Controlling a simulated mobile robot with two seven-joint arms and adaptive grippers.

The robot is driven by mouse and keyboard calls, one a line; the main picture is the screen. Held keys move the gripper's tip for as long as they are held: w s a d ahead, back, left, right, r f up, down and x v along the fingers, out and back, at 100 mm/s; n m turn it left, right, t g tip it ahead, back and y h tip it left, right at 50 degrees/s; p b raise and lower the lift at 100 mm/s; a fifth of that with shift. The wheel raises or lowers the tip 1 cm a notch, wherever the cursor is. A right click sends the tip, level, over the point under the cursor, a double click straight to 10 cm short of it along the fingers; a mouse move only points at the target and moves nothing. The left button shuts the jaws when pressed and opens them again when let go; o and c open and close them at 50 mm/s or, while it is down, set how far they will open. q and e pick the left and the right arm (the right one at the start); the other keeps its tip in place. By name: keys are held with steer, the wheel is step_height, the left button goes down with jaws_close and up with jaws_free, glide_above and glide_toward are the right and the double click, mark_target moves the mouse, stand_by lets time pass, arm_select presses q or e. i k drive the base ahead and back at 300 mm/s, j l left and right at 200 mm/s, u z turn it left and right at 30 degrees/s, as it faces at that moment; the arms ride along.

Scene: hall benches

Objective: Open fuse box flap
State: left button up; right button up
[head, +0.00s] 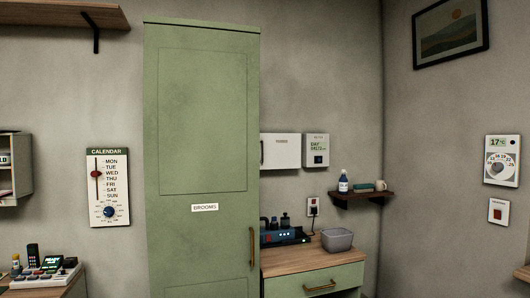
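A white wall box with a flat front flap (284,151) hangs on the back wall, just right of the tall green cupboard; I take it to be the fuse box. Its flap looks shut. A dark upright handle (262,152) shows at the flap's left edge, close to the cupboard's side. The cupboard may hide a little of the box's left end. Neither of my grippers is in the head view.
The tall green cupboard (200,120), labelled "BROOMS", stands left of the box. A meter (316,150) hangs right of it. Below are a drawer unit (335,279), a grey bin (337,240) and a dark device (284,238). A small shelf (362,194) holds a bottle.

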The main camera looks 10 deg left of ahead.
mark_target(277, 151)
steer(key=i+l+u, duration=0.3)
steer(key=i+l, duration=1.4)
